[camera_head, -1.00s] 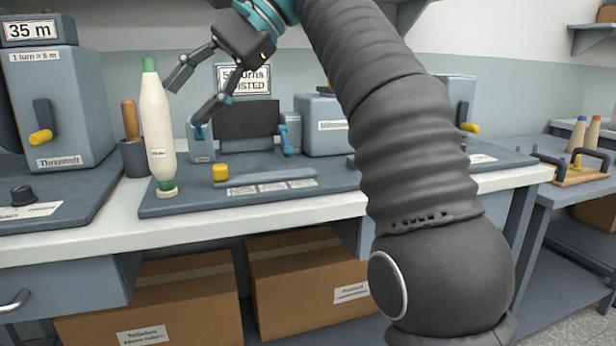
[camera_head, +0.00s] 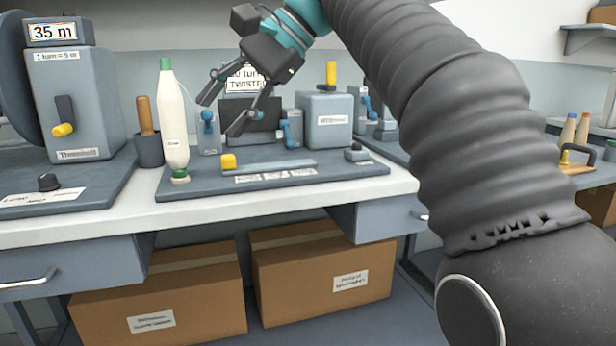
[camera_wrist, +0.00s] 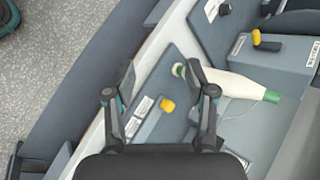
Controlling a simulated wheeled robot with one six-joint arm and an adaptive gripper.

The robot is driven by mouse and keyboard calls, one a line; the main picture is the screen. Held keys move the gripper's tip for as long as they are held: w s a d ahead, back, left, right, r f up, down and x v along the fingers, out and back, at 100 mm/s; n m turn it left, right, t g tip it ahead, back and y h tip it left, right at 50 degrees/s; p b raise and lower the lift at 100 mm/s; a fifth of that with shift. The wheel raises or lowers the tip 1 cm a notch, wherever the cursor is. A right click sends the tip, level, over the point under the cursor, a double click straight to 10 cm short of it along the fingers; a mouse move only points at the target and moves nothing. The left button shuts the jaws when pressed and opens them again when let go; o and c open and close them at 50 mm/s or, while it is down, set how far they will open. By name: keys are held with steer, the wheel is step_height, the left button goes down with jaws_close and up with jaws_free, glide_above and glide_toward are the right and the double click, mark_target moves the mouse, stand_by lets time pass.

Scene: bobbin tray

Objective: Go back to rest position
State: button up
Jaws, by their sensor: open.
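My gripper (camera_head: 220,110) is open and empty in the head view, held in the air above the bench, to the right of a white bobbin. The bobbin (camera_head: 173,122) has a green top and a green foot and stands upright at the left end of a grey machine plate (camera_head: 340,172). My gripper is apart from it. In the wrist view my gripper's open fingers (camera_wrist: 160,80) have nothing between them, and the bobbin (camera_wrist: 240,84) shows beyond the right finger, which hides part of its near end.
A grey box with a yellow-handled crank (camera_head: 70,100) and a "35 m" display (camera_head: 52,31) stands at the left. A cup with a wooden handle (camera_head: 148,148) stands beside the bobbin. A yellow knob (camera_head: 228,161) sits on the plate. Cardboard boxes (camera_head: 320,285) lie under the bench.

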steer(key=s+d+f+t+h, duration=0.2)
steer(key=s+d+f, duration=0.1)
steer(key=d+f, duration=0.5)
steer(key=s+d+f+t+h, duration=0.2)
steer(key=d+f, duration=0.6)
steer(key=f, duration=0.1)
steer(key=s+d+f+n+h, duration=0.1)
steer(key=s+d+f, duration=0.2)
steer(key=f, duration=0.3)
steer(key=s+d+f+n+t+h, duration=0.1)
steer(key=s+d+f+h, duration=0.1)
steer(key=s+d+f, duration=0.2)
steer(key=s+d+f+n+h, duration=0.1)
steer(key=s+d+f, duration=0.3)
steer(key=f, duration=0.5)
steer(key=shift+s+f+n+t+h, duration=0.15)
steer(key=shift+n+t+h, duration=0.15)
steer(key=shift+n, duration=0.2)
